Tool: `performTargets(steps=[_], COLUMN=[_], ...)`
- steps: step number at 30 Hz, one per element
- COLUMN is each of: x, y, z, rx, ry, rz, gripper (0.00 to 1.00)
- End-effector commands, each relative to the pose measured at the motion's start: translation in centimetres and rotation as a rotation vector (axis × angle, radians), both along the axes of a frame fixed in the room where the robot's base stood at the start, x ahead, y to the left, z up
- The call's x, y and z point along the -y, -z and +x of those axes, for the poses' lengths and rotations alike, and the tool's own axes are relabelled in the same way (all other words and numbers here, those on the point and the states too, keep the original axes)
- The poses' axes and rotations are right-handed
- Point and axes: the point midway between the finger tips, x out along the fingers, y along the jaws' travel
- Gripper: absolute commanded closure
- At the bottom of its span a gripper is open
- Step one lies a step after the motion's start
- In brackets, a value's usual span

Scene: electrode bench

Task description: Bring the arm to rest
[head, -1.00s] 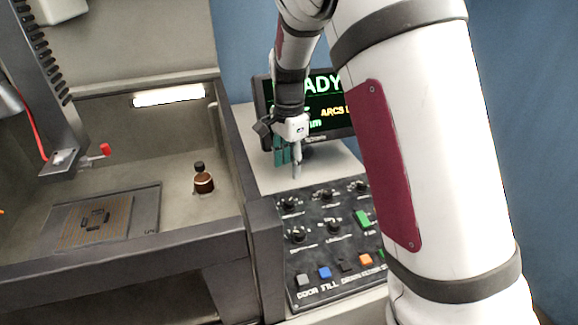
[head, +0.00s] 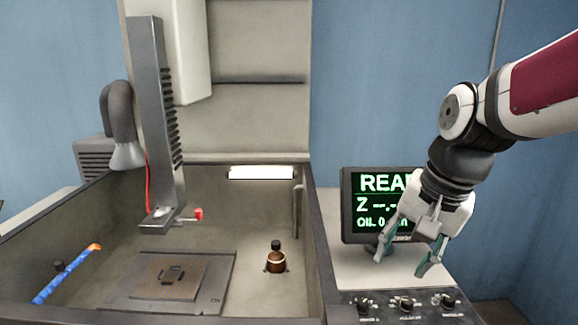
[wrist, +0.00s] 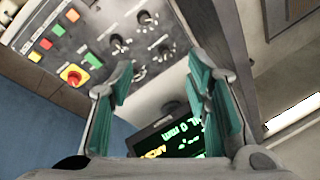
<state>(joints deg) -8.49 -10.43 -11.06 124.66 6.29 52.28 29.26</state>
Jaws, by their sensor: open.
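My gripper (head: 405,262) is at the right of the head view, in front of the screen (head: 352,208) and above the knobs of the control panel (head: 385,304). Its two green-padded fingers are apart and nothing is between them. In the wrist view my gripper (wrist: 160,85) also shows spread fingers, with the control panel (wrist: 85,45) and part of the screen (wrist: 172,135) beyond them. My arm comes in from the right edge and bends down at the wrist. The gripper hides part of the screen.
A grey tank (head: 318,245) stands left of the panel. In it are a brown bottle (head: 275,262), a plate (head: 215,295) with small dark pieces, and a blue hose (head: 65,278). A column (head: 150,110) with a red-tipped screw hangs above. A red knob (wrist: 73,76) shows on the panel.

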Motion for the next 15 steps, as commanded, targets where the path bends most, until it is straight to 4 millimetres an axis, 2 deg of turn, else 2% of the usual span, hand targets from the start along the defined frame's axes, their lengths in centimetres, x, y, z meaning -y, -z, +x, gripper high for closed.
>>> performTargets(steps=[1, 3, 9, 15], x=[0.0, 0.1, 0.2, 0.3], y=[-0.8, -1.6, -2.6, -2.4], z=[-1.6, -3.6, -9.0, -12.6], rx=[0.035, 0.077, 0.184, 0.248], ry=[-0.053, -0.132, -0.349, -0.497], rz=[-0.016, -0.046, -0.164, -0.278], gripper=[0.56, 0.56, 0.56, 0.56])
